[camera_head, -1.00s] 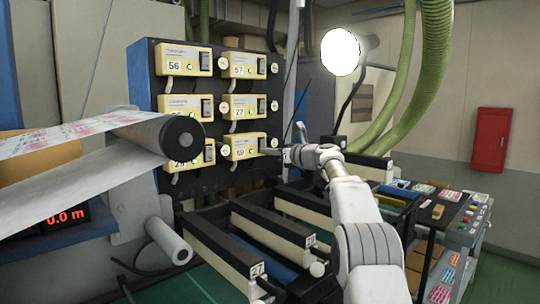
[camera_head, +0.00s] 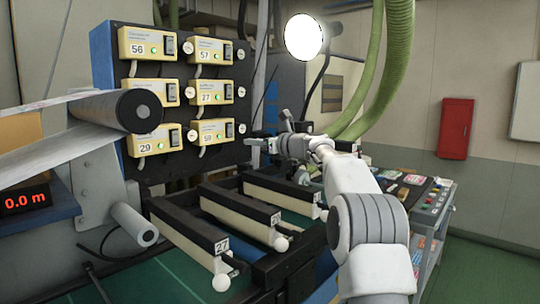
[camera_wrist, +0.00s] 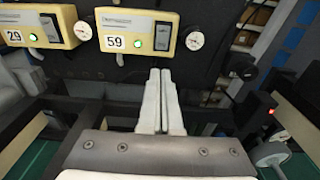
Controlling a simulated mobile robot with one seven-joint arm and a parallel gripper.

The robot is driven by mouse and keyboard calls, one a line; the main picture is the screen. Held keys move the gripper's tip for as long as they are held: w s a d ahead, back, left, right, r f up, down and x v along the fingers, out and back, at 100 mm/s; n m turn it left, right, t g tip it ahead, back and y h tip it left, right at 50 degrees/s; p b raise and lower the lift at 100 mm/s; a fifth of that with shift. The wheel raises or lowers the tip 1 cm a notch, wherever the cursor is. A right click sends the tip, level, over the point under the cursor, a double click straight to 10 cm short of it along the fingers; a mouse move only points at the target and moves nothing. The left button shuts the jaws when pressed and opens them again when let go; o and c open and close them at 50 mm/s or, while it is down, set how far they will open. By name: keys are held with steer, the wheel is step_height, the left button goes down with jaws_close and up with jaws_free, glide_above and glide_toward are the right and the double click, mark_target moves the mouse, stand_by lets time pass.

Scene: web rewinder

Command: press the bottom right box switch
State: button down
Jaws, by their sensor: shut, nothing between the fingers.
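The bottom right box (camera_head: 212,131) is cream-yellow with the number 59 and a green light, on the dark panel. Its black rocker switch (camera_head: 229,129) is on the box's right side. In the wrist view, the box (camera_wrist: 138,31) is upper middle and its switch (camera_wrist: 163,36) is just above the fingertips. My gripper (camera_head: 250,142) is shut and empty, to the right of the box and slightly lower in the head view. In the wrist view my gripper (camera_wrist: 160,75) points up toward the box's lower edge. A gap to the switch seems to remain, but its depth is hard to judge.
A small round gauge (camera_wrist: 195,40) sits right of the switch. A black-ended roller (camera_head: 138,111) is at left. Dark bars with white knobs (camera_head: 221,282) lie below.

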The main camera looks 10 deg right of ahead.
steer(key=b+v, duration=0.2)
steer(key=v, duration=0.4)
steer(key=shift+s+f, duration=0.15)
steer(key=shift+f, duration=0.45)
steer(key=shift+s+d, duration=0.1)
steer(key=shift+d, duration=0.05)
